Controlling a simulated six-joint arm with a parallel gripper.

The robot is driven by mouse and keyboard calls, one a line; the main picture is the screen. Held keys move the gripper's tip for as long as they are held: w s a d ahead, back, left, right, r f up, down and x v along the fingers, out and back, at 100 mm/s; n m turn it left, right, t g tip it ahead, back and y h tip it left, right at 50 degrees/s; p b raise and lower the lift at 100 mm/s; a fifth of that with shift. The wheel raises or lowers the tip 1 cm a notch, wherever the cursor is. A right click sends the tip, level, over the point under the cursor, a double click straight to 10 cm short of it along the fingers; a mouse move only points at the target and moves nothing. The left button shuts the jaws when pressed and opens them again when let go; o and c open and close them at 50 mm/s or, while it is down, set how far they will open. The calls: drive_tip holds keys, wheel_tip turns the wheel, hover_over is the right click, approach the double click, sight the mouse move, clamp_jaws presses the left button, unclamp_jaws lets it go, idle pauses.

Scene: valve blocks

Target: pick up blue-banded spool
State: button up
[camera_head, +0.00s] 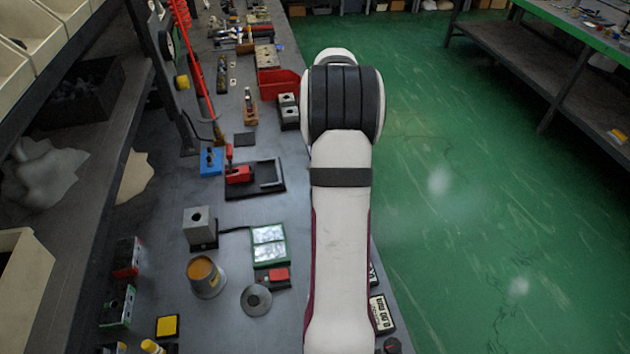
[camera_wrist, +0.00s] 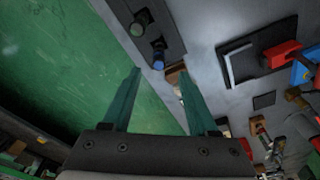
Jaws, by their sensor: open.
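A small spool with a blue band (camera_wrist: 158,56) stands at the end of a dark grey strip (camera_wrist: 168,22) in the wrist view. A second, dark spool with a greenish band (camera_wrist: 138,28) stands beside it on the same strip. My gripper (camera_wrist: 160,72) is open, its two teal fingers apart with nothing held between them. The blue-banded spool shows just beyond the fingertips, roughly between them in the picture. I cannot tell the remaining distance. In the head view my arm hides the spools and the gripper.
A black fixture with a red clamp (camera_head: 238,174) and a blue block (camera_head: 211,161) stand on the grey bench. A cup (camera_head: 205,277), grey disc (camera_head: 256,300) and grey block (camera_head: 199,227) lie nearer. The green floor (camera_head: 480,200) is beyond the bench's right edge.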

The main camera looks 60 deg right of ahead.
drive_tip(key=f, duration=0.9)
drive_tip(key=shift+d+f, duration=0.35)
drive_tip(key=shift+d, duration=0.05)
clamp_jaws()
drive_tip(key=shift+r, duration=0.1)
